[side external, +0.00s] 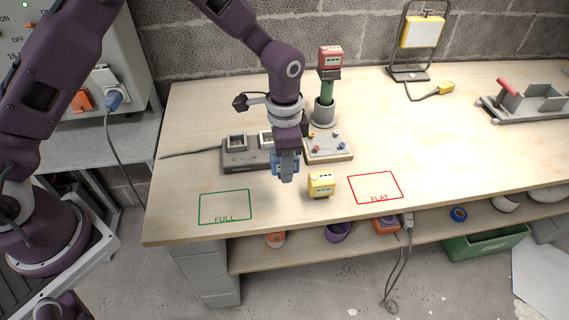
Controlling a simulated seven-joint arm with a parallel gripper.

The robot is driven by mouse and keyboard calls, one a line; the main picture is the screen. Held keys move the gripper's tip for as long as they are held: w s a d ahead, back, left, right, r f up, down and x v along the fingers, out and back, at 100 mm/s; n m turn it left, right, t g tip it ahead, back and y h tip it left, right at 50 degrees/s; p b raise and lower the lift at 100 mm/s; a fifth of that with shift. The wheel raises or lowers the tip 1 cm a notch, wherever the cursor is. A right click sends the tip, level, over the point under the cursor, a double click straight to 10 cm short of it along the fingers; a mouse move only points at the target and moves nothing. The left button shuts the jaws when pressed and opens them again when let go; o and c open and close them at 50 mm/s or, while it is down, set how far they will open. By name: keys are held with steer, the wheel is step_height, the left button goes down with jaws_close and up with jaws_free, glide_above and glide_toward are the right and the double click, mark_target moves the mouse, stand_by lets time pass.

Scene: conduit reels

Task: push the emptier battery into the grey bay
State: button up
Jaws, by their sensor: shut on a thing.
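My gripper (287,178) points down over the middle of the bench, shut on a blue battery-like block (278,163). My fingers hide part of the block. A yellow battery (321,185) stands on the bench just right of my gripper. I cannot read a charge level on either battery.
A green FULL outline (226,190) and a red FLAT outline (376,187) are empty. A work lamp (420,35) and grey tray (530,103) stand farther right.

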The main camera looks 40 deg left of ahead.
steer(key=w+a, duration=0.2)
steer(key=a, duration=0.8)
steer(key=w+a, duration=0.3)
steer(key=a, duration=0.7)
steer(key=shift+r, duration=0.35)
steer(key=shift+d+f, duration=0.1)
steer(key=shift+f, duration=2.85)
